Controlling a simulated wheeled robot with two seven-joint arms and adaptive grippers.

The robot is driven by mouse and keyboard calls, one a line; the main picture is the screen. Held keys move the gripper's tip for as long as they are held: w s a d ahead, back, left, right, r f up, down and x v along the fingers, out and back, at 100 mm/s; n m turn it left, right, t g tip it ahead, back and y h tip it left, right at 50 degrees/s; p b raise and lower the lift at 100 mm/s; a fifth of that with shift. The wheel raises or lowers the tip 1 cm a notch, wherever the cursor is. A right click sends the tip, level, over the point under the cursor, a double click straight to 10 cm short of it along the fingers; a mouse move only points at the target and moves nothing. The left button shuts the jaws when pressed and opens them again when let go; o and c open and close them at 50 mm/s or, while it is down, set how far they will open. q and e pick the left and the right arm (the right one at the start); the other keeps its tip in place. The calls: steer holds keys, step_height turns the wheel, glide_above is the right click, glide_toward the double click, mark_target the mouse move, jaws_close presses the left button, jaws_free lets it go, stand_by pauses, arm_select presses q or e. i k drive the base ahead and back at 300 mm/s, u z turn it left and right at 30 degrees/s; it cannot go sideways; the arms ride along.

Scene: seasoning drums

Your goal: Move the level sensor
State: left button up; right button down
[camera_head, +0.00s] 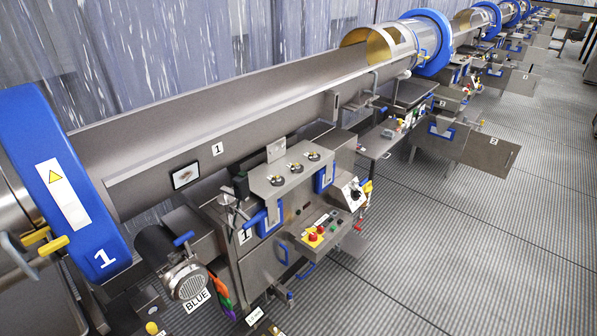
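Neither of my grippers shows in the head view. I cannot tell for sure which part is the level sensor. One candidate is a small black upright device (240,186) at the left end of the near steel machine, beside a metal bracket and clamp. Another is a small dark-framed rectangular panel (186,175) on or just in front of the side of the long steel trough (250,105). Nothing is seen touching either one.
A steel control unit (290,180) with blue handles and red buttons (314,236) stands below the trough. A motor (188,279) and a blue drum ring (68,185) are at left. Similar drum lines recede to the upper right. The ribbed floor (470,240) at right is clear.

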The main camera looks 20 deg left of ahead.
mark_target(241, 192)
steer(key=z, duration=0.15)
steer(key=i, duration=0.7)
steer(key=u, duration=0.65)
steer(key=i, duration=0.8)
steer(key=u, duration=0.65)
